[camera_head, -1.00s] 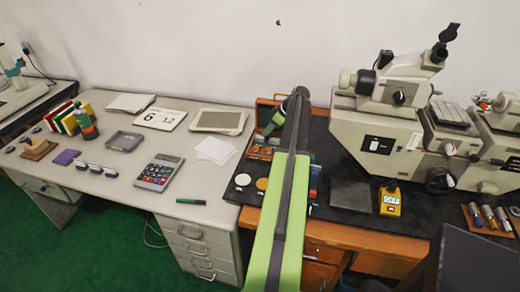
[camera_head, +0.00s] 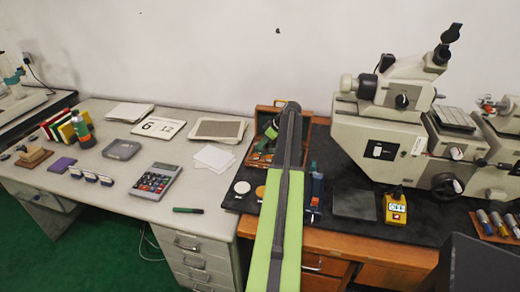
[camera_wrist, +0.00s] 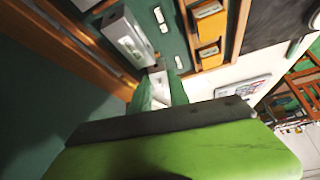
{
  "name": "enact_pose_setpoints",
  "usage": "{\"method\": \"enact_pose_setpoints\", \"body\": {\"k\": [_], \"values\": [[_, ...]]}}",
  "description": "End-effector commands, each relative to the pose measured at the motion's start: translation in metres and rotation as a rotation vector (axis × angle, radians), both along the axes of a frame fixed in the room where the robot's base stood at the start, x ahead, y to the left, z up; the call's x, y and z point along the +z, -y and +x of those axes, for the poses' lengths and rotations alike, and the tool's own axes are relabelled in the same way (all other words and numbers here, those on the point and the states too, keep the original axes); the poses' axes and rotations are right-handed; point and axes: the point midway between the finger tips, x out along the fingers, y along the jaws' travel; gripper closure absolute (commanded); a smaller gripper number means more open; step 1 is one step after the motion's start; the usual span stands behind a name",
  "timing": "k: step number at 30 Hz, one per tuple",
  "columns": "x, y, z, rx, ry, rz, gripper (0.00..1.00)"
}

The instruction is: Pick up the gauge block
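An open wooden case (camera_head: 262,109) stands near the wall, partly behind my arm. In the wrist view its green lining (camera_wrist: 172,42) holds a large silver block (camera_wrist: 126,40) and smaller pale pieces. My gripper (camera_wrist: 160,90) points into the case, its two green fingers on either side of a small pale grey block (camera_wrist: 158,76), which looks like a gauge block. I cannot tell whether the fingers touch it.
The microscope (camera_head: 400,120) stands right of the case on the black mat (camera_head: 415,210). A yellow device (camera_head: 395,208) and a dark plate (camera_head: 355,204) lie before it. The grey desk on the left holds a calculator (camera_head: 157,181) and papers.

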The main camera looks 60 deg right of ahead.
Motion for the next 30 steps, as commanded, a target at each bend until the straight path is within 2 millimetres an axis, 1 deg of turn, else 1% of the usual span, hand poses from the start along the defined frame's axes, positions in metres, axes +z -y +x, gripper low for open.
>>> {"method": "enact_pose_setpoints", "body": {"k": [14,19,23,25,30], "values": [[0.000,0.000,0.000,0.000,0.000,0.000,1.00],[0.005,0.000,0.000,0.000,0.000,0.000,1.00],[0.015,0.000,0.000,0.000,0.000,0.000,1.00],[0.023,0.000,0.000,0.000,0.000,0.000,1.00],[0.050,0.000,0.000,0.000,0.000,0.000,1.00]]}}
